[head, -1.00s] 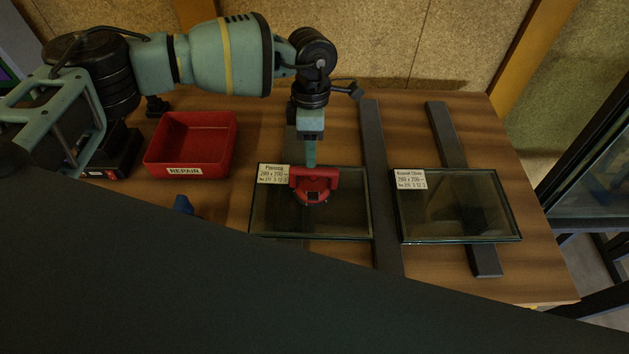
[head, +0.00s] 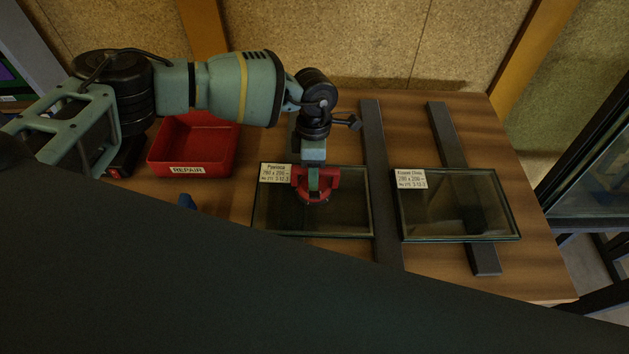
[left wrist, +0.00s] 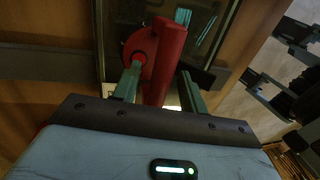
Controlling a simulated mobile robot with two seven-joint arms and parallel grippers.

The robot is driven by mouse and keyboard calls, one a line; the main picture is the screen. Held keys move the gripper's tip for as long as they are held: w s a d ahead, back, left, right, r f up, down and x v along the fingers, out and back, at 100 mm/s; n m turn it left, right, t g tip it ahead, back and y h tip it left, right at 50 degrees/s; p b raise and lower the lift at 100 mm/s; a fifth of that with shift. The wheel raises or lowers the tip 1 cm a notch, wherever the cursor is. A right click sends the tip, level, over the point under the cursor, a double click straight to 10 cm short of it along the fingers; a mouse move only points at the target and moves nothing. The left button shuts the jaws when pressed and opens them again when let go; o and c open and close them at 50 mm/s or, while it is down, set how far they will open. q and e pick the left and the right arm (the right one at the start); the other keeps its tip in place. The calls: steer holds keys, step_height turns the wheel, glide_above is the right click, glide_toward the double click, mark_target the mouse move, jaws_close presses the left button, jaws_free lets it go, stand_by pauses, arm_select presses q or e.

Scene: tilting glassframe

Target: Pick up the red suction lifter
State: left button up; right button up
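The red suction lifter (head: 329,181) stands on the left glass pane (head: 350,212), to the right of its white label. In the left wrist view, its handle (left wrist: 168,62) runs between the two green fingers. My left gripper (head: 314,183) is directly above the lifter, with its fingers reaching down to the handle. In the left wrist view, the left gripper (left wrist: 160,82) is open, with one finger on each side of the handle. A gap shows beside the handle, so it is not clamped.
A second glass pane (head: 460,208) with a label lies to the right. A red REPAIR bin (head: 185,157) stands at the left. A dark surface covers the lower part of the head view.

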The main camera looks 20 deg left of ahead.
arm_select(q)
jaws_close()
arm_select(e)
steer(key=shift+w, duration=0.1)
arm_select(q)
steer(key=shift+r, duration=0.5)
step_height(320, 180, up, 3)
steer(key=shift+w+f, duration=0.1)
steer(key=shift+f, duration=0.05)
steer(key=s+r, duration=0.1)
steer(key=s, duration=1.5)
steer(key=shift+r+p, duration=0.2)
steer(key=shift+p, duration=0.2)
arm_select(e)
steer(key=shift+w+d+r, duration=0.1)
steer(key=shift+w+r, duration=0.35)
steer(key=shift+r, duration=0.1)
